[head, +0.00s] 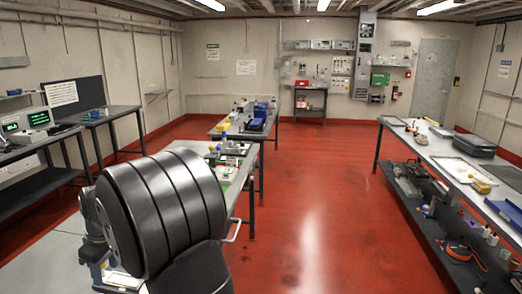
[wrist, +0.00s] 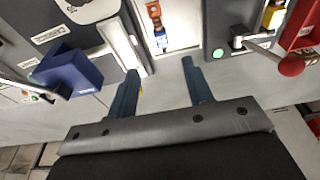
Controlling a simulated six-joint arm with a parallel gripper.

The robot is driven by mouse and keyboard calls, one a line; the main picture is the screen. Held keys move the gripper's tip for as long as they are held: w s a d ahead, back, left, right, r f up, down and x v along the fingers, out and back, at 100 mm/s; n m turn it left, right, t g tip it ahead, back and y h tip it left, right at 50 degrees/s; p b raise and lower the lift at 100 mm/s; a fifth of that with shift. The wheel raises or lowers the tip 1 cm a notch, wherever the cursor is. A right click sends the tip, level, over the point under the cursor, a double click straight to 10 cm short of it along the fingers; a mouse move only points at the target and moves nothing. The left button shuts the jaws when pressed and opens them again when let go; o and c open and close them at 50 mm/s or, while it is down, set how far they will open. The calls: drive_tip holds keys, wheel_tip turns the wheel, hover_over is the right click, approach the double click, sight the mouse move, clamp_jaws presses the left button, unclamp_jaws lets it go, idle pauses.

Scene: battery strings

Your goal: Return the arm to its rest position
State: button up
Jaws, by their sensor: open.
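My gripper (wrist: 160,72) shows in the wrist view with its two blue-grey fingers spread apart. Nothing is between them except the bare grey bench surface behind. In the head view my dark, banded arm (head: 165,212) fills the lower left foreground and stands in front of the near end of the workbench (head: 245,178). The gripper itself cannot be made out in the head view.
In the wrist view, a blue box-shaped part (wrist: 68,72) is left of the fingers. A white-framed slot (wrist: 178,38) with orange and blue pieces lies beyond them. A lever with a red knob (wrist: 291,66) is at the right. The red floor (head: 310,215) right of the bench is clear.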

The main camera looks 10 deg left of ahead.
wheel_tip(320, 180, up, 5)
drive_tip(key=d, duration=0.1)
drive_tip(key=a+f, duration=0.1)
drive_tip(key=f, duration=0.4)
drive_tip(key=a+f, duration=0.1)
drive_tip(key=f, duration=0.5)
drive_tip(key=a+f, duration=0.1)
drive_tip(key=f, duration=0.5)
drive_tip(key=shift+a, duration=0.15)
wheel_tip(320, 180, up, 9)
drive_tip(key=w, duration=0.2)
drive_tip(key=w+f, duration=0.1)
drive_tip(key=w, duration=0.2)
drive_tip(key=w+a, duration=0.1)
drive_tip(key=w, duration=0.1)
drive_tip(key=shift+w+f, duration=0.3)
drive_tip(key=shift+w, duration=0.05)
drive_tip(key=shift+f, duration=0.75)
